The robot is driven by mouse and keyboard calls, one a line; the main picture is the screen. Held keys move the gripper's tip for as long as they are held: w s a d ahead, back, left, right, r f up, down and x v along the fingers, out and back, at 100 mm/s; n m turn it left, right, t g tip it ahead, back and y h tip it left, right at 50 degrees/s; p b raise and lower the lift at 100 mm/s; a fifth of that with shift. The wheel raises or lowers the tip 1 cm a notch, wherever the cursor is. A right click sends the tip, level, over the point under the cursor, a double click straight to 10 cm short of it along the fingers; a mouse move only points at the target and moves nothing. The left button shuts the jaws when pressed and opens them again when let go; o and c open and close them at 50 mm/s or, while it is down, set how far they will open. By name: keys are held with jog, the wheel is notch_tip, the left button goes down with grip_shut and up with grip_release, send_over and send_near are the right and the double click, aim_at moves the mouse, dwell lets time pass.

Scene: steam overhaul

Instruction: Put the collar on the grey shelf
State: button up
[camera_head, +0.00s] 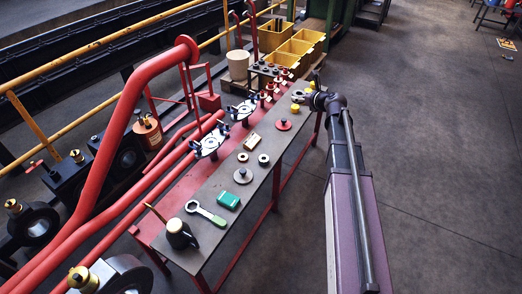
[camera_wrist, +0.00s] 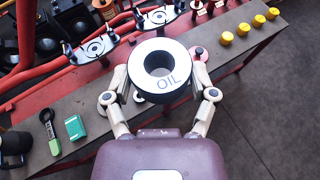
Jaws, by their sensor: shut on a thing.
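A thick ring, the collar (camera_wrist: 160,71), has a white top face marked OIL, a dark side and a round hole. My gripper (camera_wrist: 158,85) is shut on it, with a finger on each side, in the wrist view. In the head view my gripper (camera_head: 308,97) is over the far part of the grey shelf (camera_head: 210,188), where the collar is small and hard to make out. The shelf is long and narrow on a red frame; its bare grey top also shows in the wrist view (camera_wrist: 90,115). The collar hides part of the shelf below it.
The shelf holds a dark can (camera_head: 180,235), a ring spanner (camera_head: 206,213), a green box (camera_head: 228,200), a washer-like disc (camera_head: 243,176), small rings (camera_head: 264,159), a red knob (camera_head: 283,125) and yellow caps (camera_wrist: 243,29). Red pipes run along its left. Open floor lies right.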

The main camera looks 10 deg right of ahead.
jog(key=shift+n+g+y, duration=0.3)
jog(key=shift+n+y, duration=0.3)
jog(key=shift+y, duration=0.1)
jog(key=a+f+b, duration=0.5)
jog(key=f+b, duration=0.6)
jog(key=a+f+b, duration=0.6)
jog(key=f+b, duration=0.5)
jog(key=a+f+b, duration=0.5)
jog(key=f+b, duration=0.6)
jog(key=shift+a+f, duration=0.15)
jog(key=shift+f, duration=0.25)
jog(key=shift+s+a+f+b, duration=0.1)
jog(key=shift+a+f+b, duration=0.35)
jog(key=shift+f+b, duration=0.2)
jog(key=b, duration=0.2)
send_over(273, 152)
jog(key=shift+s+d+f, duration=0.1)
jog(key=shift+s+f, duration=0.05)
jog(key=shift+f, duration=0.6)
jog(key=shift+f, duration=0.15)
jog(key=shift+f+b, duration=1.5)
jog(key=shift+f, duration=0.15)
jog(key=shift+f, duration=0.1)
jog(key=o, duration=1.2)
